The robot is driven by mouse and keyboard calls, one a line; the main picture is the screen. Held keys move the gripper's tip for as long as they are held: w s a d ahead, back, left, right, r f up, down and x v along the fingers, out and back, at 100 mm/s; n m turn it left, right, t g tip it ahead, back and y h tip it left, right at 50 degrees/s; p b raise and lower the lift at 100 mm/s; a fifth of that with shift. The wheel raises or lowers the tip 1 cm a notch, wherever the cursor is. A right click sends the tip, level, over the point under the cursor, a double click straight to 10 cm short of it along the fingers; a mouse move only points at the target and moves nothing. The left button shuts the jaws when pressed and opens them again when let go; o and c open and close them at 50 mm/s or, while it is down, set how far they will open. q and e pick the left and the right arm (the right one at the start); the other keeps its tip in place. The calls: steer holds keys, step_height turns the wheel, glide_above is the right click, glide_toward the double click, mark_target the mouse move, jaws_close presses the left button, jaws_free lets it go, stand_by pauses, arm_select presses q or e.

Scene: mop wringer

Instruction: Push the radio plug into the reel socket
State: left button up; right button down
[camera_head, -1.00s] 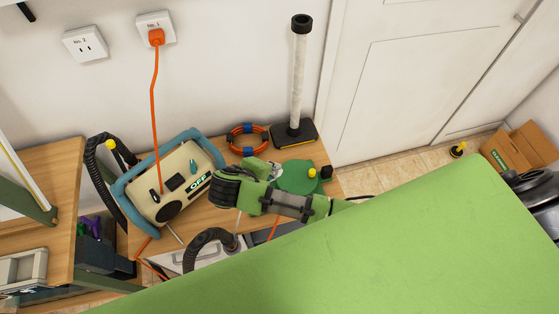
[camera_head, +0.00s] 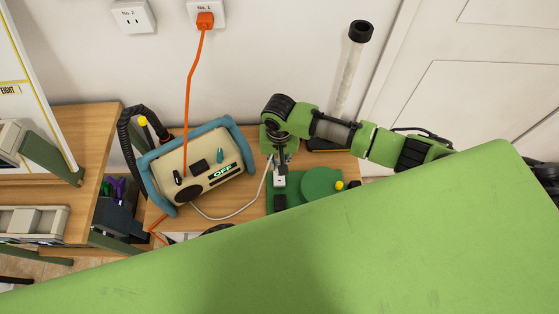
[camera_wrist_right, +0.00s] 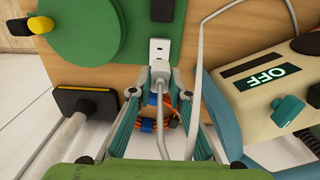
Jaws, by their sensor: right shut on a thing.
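The cream radio (camera_head: 205,172) with blue bumpers and a display reading OFF stands on the wooden bench. The green reel (camera_head: 322,186) lies to its right; its white socket (camera_head: 280,180) also shows in the wrist view (camera_wrist_right: 159,48). My right gripper (camera_head: 278,160), also in the wrist view (camera_wrist_right: 159,76), is shut on the radio plug (camera_wrist_right: 159,71) beside the socket. The plug's white cable runs back under the gripper. The plug is close against the socket, but I cannot tell whether its pins are in. My left gripper is not in view.
An orange plug (camera_head: 205,20) sits in the wall outlet, its cord hanging behind the radio. An orange coil (camera_wrist_right: 172,120) lies under my right gripper in the wrist view. A black-based post (camera_head: 350,80) stands behind my arm. A yellow-tipped black hose (camera_head: 130,130) is left of the radio.

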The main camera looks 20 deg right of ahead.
steer(key=shift+r+p, duration=0.2)
steer(key=shift+p, duration=0.45)
steer(key=b, duration=0.3)
glide_above(279, 180)
step_height(279, 180, down, 5)
steer(key=shift+f, duration=0.15)
steer(key=shift+r+p, duration=0.25)
steer(key=shift+p, duration=0.05)
steer(key=shift+p, duration=0.75)
steer(key=shift+s+f+b, duration=0.1)
steer(key=shift+f+b, duration=0.75)
steer(key=shift+f, duration=0.65)
stand_by(0.7)
steer(key=c, duration=1.8)
jaws_free()
